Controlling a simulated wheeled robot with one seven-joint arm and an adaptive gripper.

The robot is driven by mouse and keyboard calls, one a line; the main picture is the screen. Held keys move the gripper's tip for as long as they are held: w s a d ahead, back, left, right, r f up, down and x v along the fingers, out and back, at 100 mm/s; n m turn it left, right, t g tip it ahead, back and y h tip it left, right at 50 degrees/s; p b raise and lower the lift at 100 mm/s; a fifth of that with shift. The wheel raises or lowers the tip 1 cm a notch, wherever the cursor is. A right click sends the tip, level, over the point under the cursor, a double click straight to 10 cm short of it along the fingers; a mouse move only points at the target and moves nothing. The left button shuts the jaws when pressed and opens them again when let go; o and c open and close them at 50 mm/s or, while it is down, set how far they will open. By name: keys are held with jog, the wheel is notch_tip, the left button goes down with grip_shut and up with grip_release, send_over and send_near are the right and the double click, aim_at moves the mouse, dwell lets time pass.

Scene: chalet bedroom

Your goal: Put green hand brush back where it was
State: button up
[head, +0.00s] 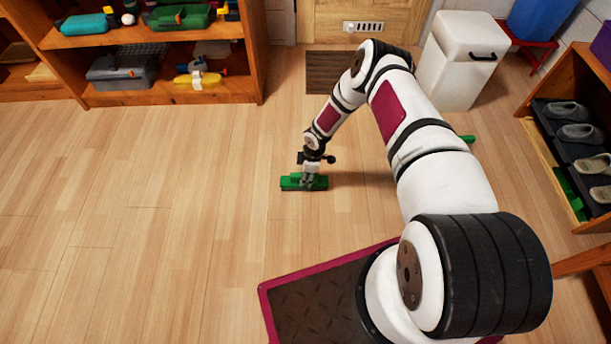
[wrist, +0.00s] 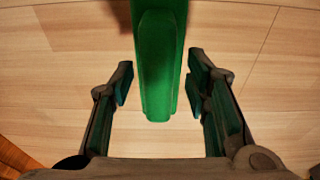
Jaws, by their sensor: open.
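The green hand brush (head: 291,183) lies on the wooden floor near the middle of the head view, its long side running left to right. My gripper (head: 311,180) reaches down over it. In the wrist view the brush (wrist: 157,60) comes in from the top, and its near end lies between the two fingers of my gripper (wrist: 161,78). The fingers are open, with a gap visible on each side of the brush. Its far end is cut off by the frame in that view.
A wooden shelf (head: 160,97) with toolboxes stands at the back left. A white bin (head: 462,65) and a shoe rack (head: 535,140) are on the right. A dark doormat (head: 330,75) lies by the door. A green object (head: 467,139) peeks out beside my arm. Left floor is clear.

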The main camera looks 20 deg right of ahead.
jog(key=d+r+m+h+p, duration=0.2)
jog(key=d+r, duration=0.1)
jog(key=r, duration=1.9)
jog(key=d+r+m+h+p, duration=0.2)
jog(key=d+r, duration=0.2)
jog(key=r, duration=1.8)
jog(key=s+a+r+m, duration=0.3)
jog(key=s+r+m, duration=0.4)
jog(key=s+r, duration=1.55)
jog(key=s+a+r+m+y, duration=0.1)
jog(key=s+a+m, duration=0.1)
jog(key=s, duration=0.7)
jog(key=s+a+r+m+y, duration=0.1)
jog(key=s+a+r+m, duration=0.1)
jog(key=s, duration=0.7)
jog(key=shift+s+a+r+g, duration=0.2)
jog(key=shift+s+a+g, duration=0.1)
jog(key=shift+s+g, duration=0.1)
